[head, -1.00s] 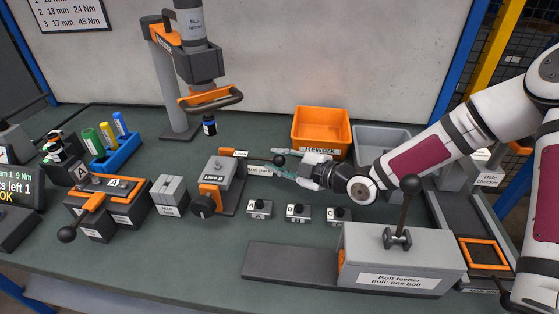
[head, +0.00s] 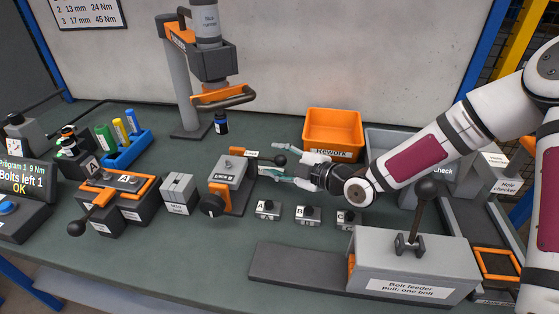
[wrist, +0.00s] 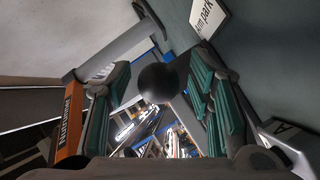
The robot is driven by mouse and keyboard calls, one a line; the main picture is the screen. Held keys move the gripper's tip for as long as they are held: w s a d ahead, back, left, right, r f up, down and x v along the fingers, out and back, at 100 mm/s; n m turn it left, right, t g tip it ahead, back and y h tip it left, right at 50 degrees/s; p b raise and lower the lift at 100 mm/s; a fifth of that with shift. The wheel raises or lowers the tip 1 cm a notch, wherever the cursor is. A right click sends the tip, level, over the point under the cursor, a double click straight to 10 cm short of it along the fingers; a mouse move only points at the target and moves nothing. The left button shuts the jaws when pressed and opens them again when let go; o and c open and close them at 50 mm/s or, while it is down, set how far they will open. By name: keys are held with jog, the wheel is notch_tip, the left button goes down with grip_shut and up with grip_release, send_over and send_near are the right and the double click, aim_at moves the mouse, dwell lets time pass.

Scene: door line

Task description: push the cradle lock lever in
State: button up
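The cradle (head: 231,172) is a grey block on a dark base with an orange tag and a black side knob. The lock lever's black ball (head: 280,160) sticks out on its right side on a thin dark rod. My gripper (head: 277,161) reaches in from the right. It is open, with its teal-padded fingers on either side of the ball. In the wrist view the ball (wrist: 157,83) sits between the pads, with visible gaps on both sides. Contact with the palm cannot be told.
The orange Rework bin (head: 332,130) stands just behind my gripper. Small lettered blocks (head: 268,210) stand in front of it. The bolt feeder (head: 412,265) with its upright lever is at the front right. The hanging nutrunner (head: 212,65) is behind the cradle.

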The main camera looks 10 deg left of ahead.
jog(key=v, duration=1.2)
